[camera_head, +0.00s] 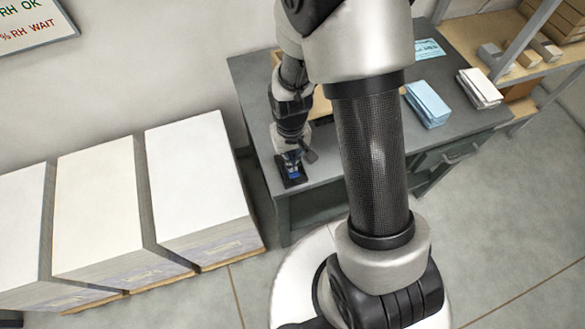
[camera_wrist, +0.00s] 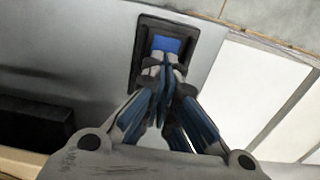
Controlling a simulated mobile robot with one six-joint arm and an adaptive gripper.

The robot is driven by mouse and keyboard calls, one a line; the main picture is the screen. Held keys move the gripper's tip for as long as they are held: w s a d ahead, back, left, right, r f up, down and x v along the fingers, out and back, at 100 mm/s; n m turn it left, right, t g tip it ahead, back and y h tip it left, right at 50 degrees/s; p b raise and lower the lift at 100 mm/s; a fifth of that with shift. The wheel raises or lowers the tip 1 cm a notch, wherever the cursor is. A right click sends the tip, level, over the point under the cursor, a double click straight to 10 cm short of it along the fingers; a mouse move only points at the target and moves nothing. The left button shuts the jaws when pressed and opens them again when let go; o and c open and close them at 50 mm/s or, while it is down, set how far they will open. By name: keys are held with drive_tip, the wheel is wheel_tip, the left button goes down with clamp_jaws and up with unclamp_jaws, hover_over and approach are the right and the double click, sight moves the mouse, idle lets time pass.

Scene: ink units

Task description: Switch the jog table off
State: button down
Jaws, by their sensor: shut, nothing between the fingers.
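The switch is a dark plate with a blue rocker on the grey table top; in the wrist view the blue rocker (camera_wrist: 166,44) shows just past my fingertips, inside its black frame (camera_wrist: 190,34). My gripper (camera_wrist: 163,62) is shut and empty, its tips at the near edge of the blue rocker; I cannot tell whether they touch it. In the head view my gripper (camera_head: 291,160) points down over the switch plate (camera_head: 292,183) at the table's left front corner. The rocker's tilt cannot be made out. The jog table (camera_head: 330,168) is grey-green.
Tall white paper stacks (camera_head: 195,175) on pallets stand left of the table. Blue packs (camera_head: 427,103) and white packs (camera_head: 480,88) lie on the table's right part. A wooden shelf (camera_head: 545,65) stands at the right. A dark recessed tray (camera_wrist: 50,130) lies left of my gripper.

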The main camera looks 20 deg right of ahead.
drive_tip(key=shift+f, duration=0.4)
drive_tip(key=shift+r, duration=0.1)
drive_tip(key=shift+r+p, duration=2.55)
drive_tip(key=shift+r, duration=0.9)
drive_tip(key=s+r+t, duration=0.1)
drive_tip(key=s+r, duration=0.1)
drive_tip(key=r, duration=0.8)
drive_tip(key=s+r+t, duration=0.2)
drive_tip(key=r, duration=0.7)
drive_tip(key=s+r+t, duration=0.1)
drive_tip(key=s+r, duration=0.7)
drive_tip(key=s, duration=0.3)
drive_tip(key=shift+r+t, duration=0.3)
drive_tip(key=shift+r, duration=0.05)
